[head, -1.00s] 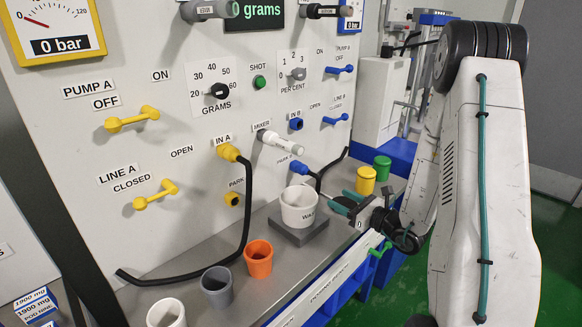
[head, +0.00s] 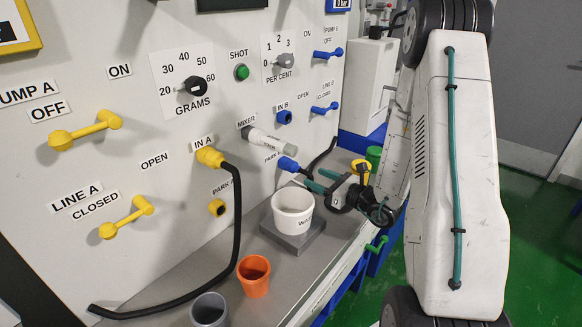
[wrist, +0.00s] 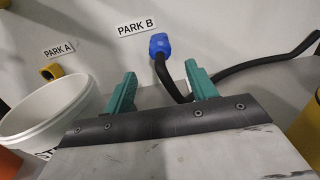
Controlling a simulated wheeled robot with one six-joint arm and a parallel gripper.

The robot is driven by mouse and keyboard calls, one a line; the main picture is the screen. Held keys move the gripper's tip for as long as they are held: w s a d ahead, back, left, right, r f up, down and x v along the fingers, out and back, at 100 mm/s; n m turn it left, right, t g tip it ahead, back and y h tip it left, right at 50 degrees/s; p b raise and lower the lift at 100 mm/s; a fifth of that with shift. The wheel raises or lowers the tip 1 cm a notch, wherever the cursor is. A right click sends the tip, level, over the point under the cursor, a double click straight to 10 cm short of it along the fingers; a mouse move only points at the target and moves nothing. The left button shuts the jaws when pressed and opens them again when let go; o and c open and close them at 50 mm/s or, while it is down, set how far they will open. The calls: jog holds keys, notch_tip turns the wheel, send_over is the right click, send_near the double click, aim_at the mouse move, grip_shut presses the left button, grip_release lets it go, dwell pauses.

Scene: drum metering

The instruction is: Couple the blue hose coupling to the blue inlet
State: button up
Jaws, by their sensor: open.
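The blue hose coupling (head: 287,164) sits at the PARK B spot low on the panel, with its black hose hanging from it. It also shows in the wrist view (wrist: 159,44), just beyond and between my fingertips. The blue inlet (head: 284,117), labelled IN B, is higher on the panel with nothing plugged in. My gripper (head: 314,180) is open, its teal fingers apart and pointing at the panel. It is just right of and slightly below the coupling, and appears not to touch it. Whether the hose lies between the fingers is unclear.
A white cup (head: 292,222) on a grey pad stands just left of my gripper. The grey mixer spout (head: 266,141) juts out above the coupling. An orange cup (head: 254,288) and yellow and green containers stand on the bench. The yellow coupling (head: 209,156) is at IN A.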

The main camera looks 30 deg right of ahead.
aim_at(300, 170)
jog(key=shift+x, duration=4.35)
jog(key=shift+c, duration=0.4)
grip_shut()
jog(key=shift+v, duration=3.05)
jog(key=shift+s, duration=0.1)
jog(key=shift+v, duration=1.9)
